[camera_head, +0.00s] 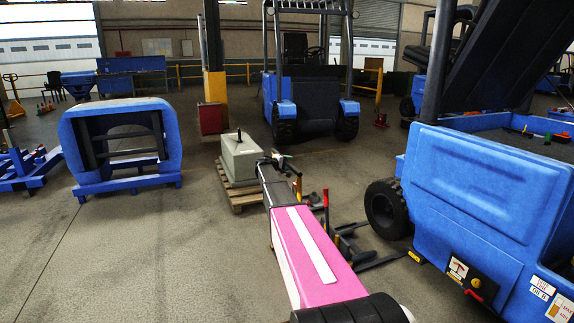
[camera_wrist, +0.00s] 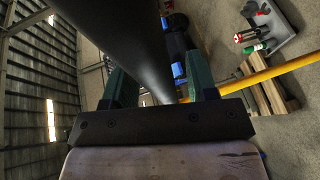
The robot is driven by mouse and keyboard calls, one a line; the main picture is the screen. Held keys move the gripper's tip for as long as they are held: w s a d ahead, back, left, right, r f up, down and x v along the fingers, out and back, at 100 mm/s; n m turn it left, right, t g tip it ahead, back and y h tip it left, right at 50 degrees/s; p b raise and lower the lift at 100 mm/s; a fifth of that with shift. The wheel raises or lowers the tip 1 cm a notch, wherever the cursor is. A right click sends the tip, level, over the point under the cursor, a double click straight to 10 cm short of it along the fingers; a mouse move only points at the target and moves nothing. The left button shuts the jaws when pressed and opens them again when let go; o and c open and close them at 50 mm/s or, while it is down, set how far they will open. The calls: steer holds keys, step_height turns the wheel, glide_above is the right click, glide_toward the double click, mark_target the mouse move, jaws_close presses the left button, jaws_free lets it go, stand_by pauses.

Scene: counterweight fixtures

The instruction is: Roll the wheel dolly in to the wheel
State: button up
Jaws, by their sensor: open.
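The wheel (camera_head: 385,208) is a black tyre under the left end of the blue truck (camera_head: 480,190). The wheel dolly (camera_head: 350,238) is a low dark frame with a red upright handle. It sits on the floor left of the wheel, apart from it as far as I can see; my pink arm hides part of it. My gripper (camera_wrist: 160,80) is open, its two green fingers apart. A thick dark bar (camera_wrist: 115,35) runs across the wrist view close in front of the fingers; I cannot tell what it belongs to, or whether it is touched.
A grey block (camera_head: 240,158) on a wooden pallet (camera_head: 240,196) stands beside my arm's far end. A blue frame (camera_head: 125,150) stands at left, and a blue forklift (camera_head: 305,95) behind. A yellow column (camera_head: 215,85) rises at the back. The floor at front left is clear.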

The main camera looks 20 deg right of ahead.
jaws_close()
steer(key=w+d, duration=0.1)
steer(key=d, duration=3.1)
steer(key=shift+d, duration=0.25)
jaws_free()
steer(key=shift+d, duration=0.15)
steer(key=shift+a, duration=0.2)
